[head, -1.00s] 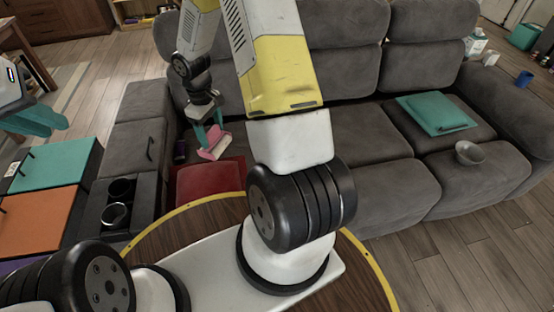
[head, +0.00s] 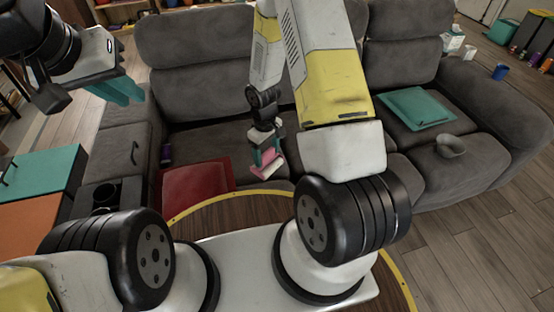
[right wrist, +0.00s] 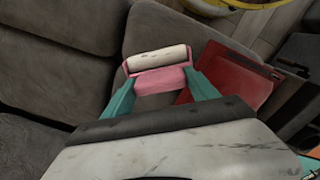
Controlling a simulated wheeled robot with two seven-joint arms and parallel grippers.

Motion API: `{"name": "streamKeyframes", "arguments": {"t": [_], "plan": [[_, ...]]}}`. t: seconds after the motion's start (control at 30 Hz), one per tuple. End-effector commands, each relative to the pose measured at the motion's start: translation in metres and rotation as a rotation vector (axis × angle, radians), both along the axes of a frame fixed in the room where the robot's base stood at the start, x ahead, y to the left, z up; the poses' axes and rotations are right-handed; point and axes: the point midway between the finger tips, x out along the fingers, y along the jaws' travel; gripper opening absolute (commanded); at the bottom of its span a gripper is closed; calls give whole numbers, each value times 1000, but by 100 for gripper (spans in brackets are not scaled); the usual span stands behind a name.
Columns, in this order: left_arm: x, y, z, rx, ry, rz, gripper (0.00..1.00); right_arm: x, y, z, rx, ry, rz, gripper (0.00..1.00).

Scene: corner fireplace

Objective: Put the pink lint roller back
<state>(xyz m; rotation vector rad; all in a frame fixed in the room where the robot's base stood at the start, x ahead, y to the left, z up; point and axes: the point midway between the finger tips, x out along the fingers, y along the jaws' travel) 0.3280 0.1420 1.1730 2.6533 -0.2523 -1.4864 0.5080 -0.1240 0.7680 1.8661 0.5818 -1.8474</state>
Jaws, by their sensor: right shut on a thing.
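My right gripper (head: 266,158) is shut on the pink lint roller (head: 266,157), which has a white roll at its lower end. In the right wrist view, the lint roller (right wrist: 160,78) sits between the teal fingers, with the white roll facing away from the gripper. My left gripper (head: 126,91) is at the upper left in the head view, over the sofa's left arm. Its teal fingers overlap, so the gap between them is hard to judge.
A teal folded item (head: 417,107) and a grey bowl (head: 450,145) are on the right seat. A round yellow-edged table (head: 225,205) stands in front.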

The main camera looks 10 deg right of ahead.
Motion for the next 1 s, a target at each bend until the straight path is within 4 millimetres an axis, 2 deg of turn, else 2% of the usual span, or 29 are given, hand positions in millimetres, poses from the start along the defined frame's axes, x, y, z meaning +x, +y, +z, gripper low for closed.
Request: {"name": "streamKeyframes", "arguments": {"t": [0.03, 0.3, 0.43, 0.6, 0.67, 0.77, 1.0], "plan": [[0, 0, 0, 0, 0, 0, 17, -6, 4, -16, -3, 7, 70, 24], [0, 0, 0, 0, 0, 0, 17, -47, 19, -102, -6, 18, 574, 24], [0, 0, 0, 0, 0, 0, 17, -67, 21, -132, -2, 22, 792, 24], [0, 0, 0, 0, 0, 0, 17, -81, 21, -151, 6, 21, 948, 24], [0, 0, 0, 0, 0, 0, 17, -81, 20, -154, 8, 21, 971, 24], [0, 0, 0, 0, 0, 0, 17, -68, 15, -157, 10, 16, 980, 24], [0, 0, 0, 0, 0, 0, 17, -11, -9, -163, 10, 14, 975, 24]]}}
